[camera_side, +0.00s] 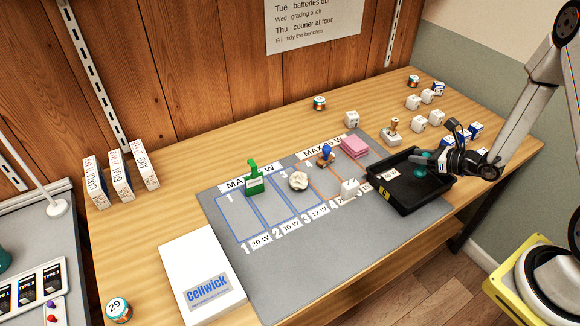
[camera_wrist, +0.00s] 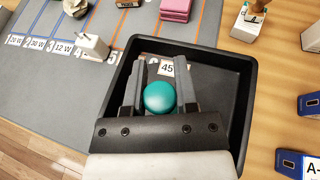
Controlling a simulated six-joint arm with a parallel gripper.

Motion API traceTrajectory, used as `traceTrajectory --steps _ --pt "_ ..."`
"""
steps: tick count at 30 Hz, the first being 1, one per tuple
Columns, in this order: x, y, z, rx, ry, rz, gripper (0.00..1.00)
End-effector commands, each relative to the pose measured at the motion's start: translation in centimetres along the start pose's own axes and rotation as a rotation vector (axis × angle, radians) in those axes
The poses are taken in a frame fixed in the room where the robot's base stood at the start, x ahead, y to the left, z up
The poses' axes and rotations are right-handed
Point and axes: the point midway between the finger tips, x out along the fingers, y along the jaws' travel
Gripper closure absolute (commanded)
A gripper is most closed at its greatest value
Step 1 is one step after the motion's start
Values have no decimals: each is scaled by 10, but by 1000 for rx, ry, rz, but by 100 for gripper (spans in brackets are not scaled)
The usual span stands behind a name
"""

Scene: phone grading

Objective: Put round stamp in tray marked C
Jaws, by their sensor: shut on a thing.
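My gripper (camera_side: 428,164) is at the black tray (camera_side: 408,207) on the right of the grey mat. It is shut on a teal round-topped thing (camera_wrist: 160,97), which sits between the two fingers in the wrist view and also shows in the side view (camera_side: 419,171). Its underside is hidden, so I cannot tell whether it is the round stamp or whether it touches the tray floor. The tray has a yellow label (camera_side: 384,194) on its near side, too small to read. A wooden-handled stamp (camera_side: 391,129) stands behind the tray, and a blue-knobbed one (camera_side: 326,156) stands on the mat.
A white plug block (camera_side: 349,188) stands left of the tray, with pink blocks (camera_side: 355,146) behind it. A green item (camera_side: 253,178) and a pale round item (camera_side: 298,181) stand on the mat (camera_side: 300,265). Several small boxes lie right of the tray.

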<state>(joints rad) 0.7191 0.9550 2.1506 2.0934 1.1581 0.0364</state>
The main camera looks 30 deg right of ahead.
Motion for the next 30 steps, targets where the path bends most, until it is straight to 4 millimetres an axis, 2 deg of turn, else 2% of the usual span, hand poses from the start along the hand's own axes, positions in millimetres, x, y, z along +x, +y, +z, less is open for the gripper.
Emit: traceTrajectory --steps 7,20,30 --pt "21 -10 -14 -1 0 1 100" --pt "30 -14 -20 -1 0 1 100" --pt "42 -15 -45 1 0 1 100"
